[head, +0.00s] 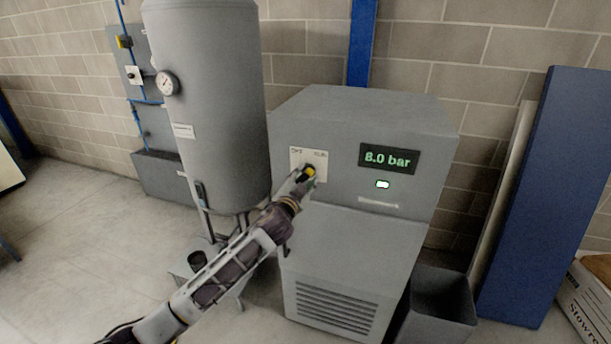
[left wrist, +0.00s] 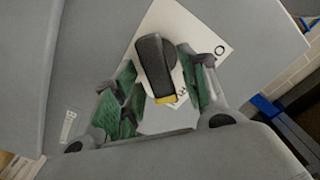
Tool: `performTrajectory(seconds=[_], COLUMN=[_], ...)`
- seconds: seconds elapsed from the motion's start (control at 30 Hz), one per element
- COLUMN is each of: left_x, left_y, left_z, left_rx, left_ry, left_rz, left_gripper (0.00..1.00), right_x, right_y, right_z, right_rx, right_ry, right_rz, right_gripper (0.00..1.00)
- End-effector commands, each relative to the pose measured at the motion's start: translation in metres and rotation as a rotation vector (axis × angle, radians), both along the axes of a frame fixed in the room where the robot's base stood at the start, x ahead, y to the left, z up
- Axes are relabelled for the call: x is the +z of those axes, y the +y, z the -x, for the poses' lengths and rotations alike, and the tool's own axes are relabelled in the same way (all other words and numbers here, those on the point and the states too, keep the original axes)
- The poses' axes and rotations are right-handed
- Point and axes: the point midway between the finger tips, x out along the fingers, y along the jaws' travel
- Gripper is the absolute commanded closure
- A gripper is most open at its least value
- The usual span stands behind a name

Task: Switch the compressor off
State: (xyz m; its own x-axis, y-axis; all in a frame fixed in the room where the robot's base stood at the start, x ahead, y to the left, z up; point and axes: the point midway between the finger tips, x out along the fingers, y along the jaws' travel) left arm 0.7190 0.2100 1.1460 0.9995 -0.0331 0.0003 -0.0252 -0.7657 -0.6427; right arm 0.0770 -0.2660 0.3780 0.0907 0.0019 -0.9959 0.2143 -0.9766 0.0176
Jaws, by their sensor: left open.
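The compressor (head: 350,255) is a grey cabinet against the brick wall. Its display (head: 388,159) reads 8.0 bar, and a small lamp (head: 383,184) below glows pale green. A white switch plate (head: 296,155) is on the upper left of its front. The rotary switch (left wrist: 157,66) is a black knob with a yellow end, on this white plate (left wrist: 205,42). My left gripper (head: 307,175) is at the switch and partly hides it. In the left wrist view its green-padded fingers (left wrist: 158,78) are open on either side of the knob. Contact cannot be told. My right gripper is not in view.
A grey tank (head: 215,100) with a gauge (head: 168,83) stands left of the compressor. A grey bin (head: 438,302) stands at its lower right. A blue panel (head: 525,195) leans on the wall, with a box (head: 590,300) beside it. Floor at lower left is clear.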

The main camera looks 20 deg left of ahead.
Motion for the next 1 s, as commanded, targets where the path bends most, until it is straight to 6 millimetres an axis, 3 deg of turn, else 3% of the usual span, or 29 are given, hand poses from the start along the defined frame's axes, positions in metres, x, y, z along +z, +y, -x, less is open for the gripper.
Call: performTrajectory(seconds=[0.23,0.63,1.0], left_x=[0.0,0.0,0.0], left_y=[-0.001,-0.001,-0.001], left_z=[-0.014,-0.016,-0.016], left_rx=[0.0,-0.001,-0.001], left_ry=[0.001,0.001,0.001], left_rz=[-0.001,0.0,0.0], left_gripper=[0.57,0.57,1.0], right_x=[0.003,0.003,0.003], right_y=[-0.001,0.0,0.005], right_z=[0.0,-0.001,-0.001], right_rx=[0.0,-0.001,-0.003], right_ry=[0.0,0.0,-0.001], right_rz=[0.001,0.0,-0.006], right_gripper=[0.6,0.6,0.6])
